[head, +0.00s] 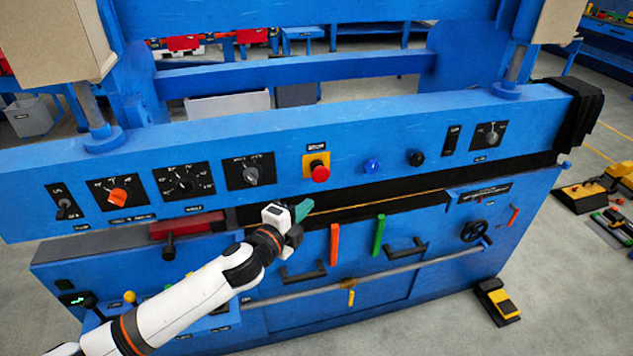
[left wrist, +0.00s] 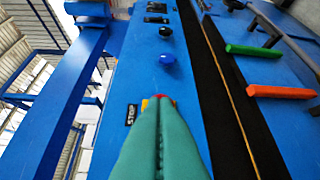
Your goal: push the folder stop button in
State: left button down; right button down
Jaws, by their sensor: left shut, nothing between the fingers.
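The red stop button (head: 319,173) sits on a yellow plate (head: 309,161) on the front of the blue panel, with a small dark label above it. My left gripper (head: 305,207) is shut and empty, with green fingers. In the head view its tips show just below the button. In the left wrist view the shut fingers (left wrist: 160,104) cover most of the button, and only slivers of red and the yellow plate (left wrist: 145,103) show past the tips. A STOP label (left wrist: 131,115) is beside it. I cannot tell whether the tips touch the button. My right gripper is not in view.
A blue button (head: 372,167) and a black knob (head: 415,158) are right of the stop button. A selector dial (head: 250,174) is to its left. Below the panel runs a dark slot; orange (head: 334,244) and green (head: 378,235) handles stand out on the lower front.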

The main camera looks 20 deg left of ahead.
pick_arm(q)
jog(key=p, duration=0.1)
send_near(326, 175)
jog(key=w+d, duration=0.2)
jog(key=d, duration=0.2)
jog(key=shift+w+a+f+p, duration=0.1)
jog(key=shift+w+a+p, duration=0.05)
jog(key=shift+w+a, duration=0.6)
jog(key=shift+w+a+f+p, duration=0.15)
jog(key=shift+w+a, duration=0.4)
jog(key=shift+w, duration=0.45)
